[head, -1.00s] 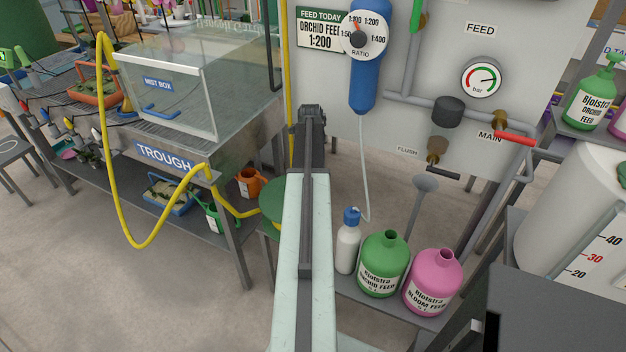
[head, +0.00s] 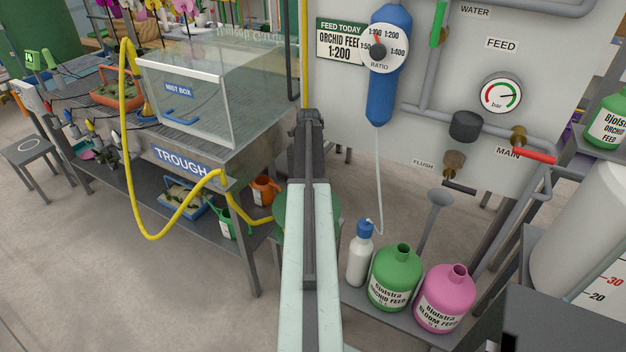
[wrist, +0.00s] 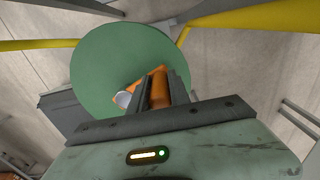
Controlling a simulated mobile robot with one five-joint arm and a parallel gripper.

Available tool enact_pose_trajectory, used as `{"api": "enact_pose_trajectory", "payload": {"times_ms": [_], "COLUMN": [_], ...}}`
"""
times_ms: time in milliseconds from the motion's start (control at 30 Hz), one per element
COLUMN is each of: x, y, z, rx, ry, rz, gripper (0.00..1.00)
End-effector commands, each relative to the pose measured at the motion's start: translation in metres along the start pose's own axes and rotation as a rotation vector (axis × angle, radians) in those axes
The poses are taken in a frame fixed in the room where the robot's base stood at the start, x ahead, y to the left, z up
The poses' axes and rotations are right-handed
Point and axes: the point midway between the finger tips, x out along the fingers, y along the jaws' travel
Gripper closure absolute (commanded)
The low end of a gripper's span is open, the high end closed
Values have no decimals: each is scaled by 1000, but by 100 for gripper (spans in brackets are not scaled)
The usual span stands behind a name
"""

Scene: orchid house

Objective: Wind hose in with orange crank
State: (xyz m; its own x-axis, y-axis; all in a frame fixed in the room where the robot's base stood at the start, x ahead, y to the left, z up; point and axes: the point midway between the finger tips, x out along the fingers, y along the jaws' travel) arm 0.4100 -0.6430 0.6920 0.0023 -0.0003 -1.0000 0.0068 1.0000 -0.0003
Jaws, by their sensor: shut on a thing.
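The green hose reel (wrist: 105,68) fills the upper middle of the wrist view as a round disc. The orange crank (wrist: 158,88) lies across its face, with its grip between the fingers of my gripper (wrist: 162,84), which is shut on it. In the head view my arm covers the middle of the reel (head: 333,215), and green shows on both sides; crank and gripper are hidden there. The yellow hose (head: 160,236) hangs in a long loop in front of the trough bench and runs right to the reel. Yellow hose also shows in the wrist view (wrist: 250,20).
The trough bench (head: 253,262) with a glass mist box (head: 185,115) stands left. Right of my arm are a white bottle (head: 358,262), a green bottle (head: 395,280) and a pink bottle (head: 443,300) below the pipe panel (head: 440,130). Floor at lower left is clear.

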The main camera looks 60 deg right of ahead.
Motion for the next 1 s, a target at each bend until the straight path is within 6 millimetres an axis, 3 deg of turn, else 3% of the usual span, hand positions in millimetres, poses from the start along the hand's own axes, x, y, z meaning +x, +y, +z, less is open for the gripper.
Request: {"api": "enact_pose_trajectory", "payload": {"times_ms": [167,433,767,1000], "x": [0,1,0,0], "y": [6,30,32,61], "z": [3,30,34,39], "rx": [-1,0,1,0], "ry": [4,5,4,4], "rz": [6,6,3,2], "gripper": [100,100,100,100]}}
